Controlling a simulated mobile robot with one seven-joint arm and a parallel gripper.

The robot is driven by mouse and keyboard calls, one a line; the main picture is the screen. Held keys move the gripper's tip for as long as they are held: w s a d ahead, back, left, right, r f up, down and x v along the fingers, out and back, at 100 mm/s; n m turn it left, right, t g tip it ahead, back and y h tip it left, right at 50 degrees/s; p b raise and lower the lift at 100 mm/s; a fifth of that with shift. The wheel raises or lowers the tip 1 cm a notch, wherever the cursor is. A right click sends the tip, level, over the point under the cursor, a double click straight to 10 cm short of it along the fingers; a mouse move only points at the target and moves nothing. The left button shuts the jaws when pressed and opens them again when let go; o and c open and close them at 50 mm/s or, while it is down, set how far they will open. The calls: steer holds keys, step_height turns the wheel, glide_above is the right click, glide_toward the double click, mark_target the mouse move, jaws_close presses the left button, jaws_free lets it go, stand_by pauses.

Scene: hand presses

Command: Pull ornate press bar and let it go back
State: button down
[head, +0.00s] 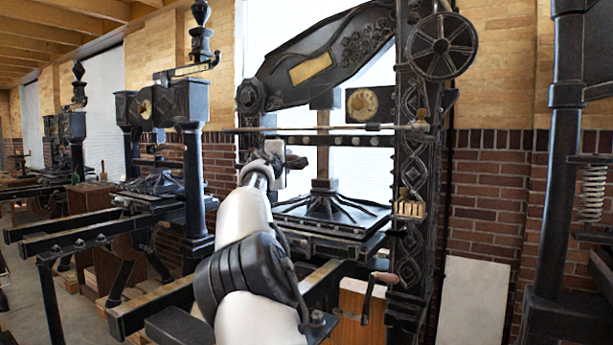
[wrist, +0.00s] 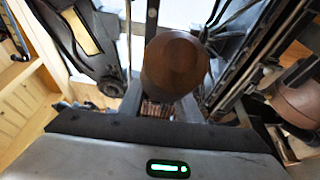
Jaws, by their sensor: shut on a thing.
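The ornate press (head: 408,190) is black iron with relief patterns, a sweeping top lever (head: 330,55) and a spoked wheel. My arm reaches up to its left side in the head view, and my gripper (head: 283,165) is in front of the press opening. In the wrist view a round brown wooden handle end (wrist: 175,65) stands close in front of my gripper, which is shut on the bar's handle. In the head view my wrist hides the gripped part. A thin horizontal rod (head: 345,127) crosses the press above it.
A wooden-handled crank (head: 384,277) sticks out low on the press front. The flat platen (head: 325,215) lies below my gripper. Other black presses (head: 165,150) stand to the left, and a dark column (head: 560,170) with a spring stands at the right. A pale board (head: 472,300) leans against the brick wall.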

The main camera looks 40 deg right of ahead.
steer(key=w+a+m+g+h+p, duration=0.1)
steer(key=w+a+m+g+p, duration=0.1)
steer(key=a, duration=0.7)
steer(key=shift+w+a+h+p, duration=0.35)
steer(key=shift+w+h+p, duration=0.1)
steer(key=shift+w, duration=0.25)
steer(key=c, duration=1.4)
jaws_free()
steer(key=shift+w+a, duration=0.15)
steer(key=shift+a, duration=0.2)
steer(key=shift+o, duration=0.5)
steer(key=shift+a, duration=0.2)
steer(key=b+v, duration=0.6)
steer(key=v, duration=1.1)
steer(key=shift+b, duration=0.35)
steer(key=shift+d+r, duration=0.1)
steer(key=shift+d, duration=0.05)
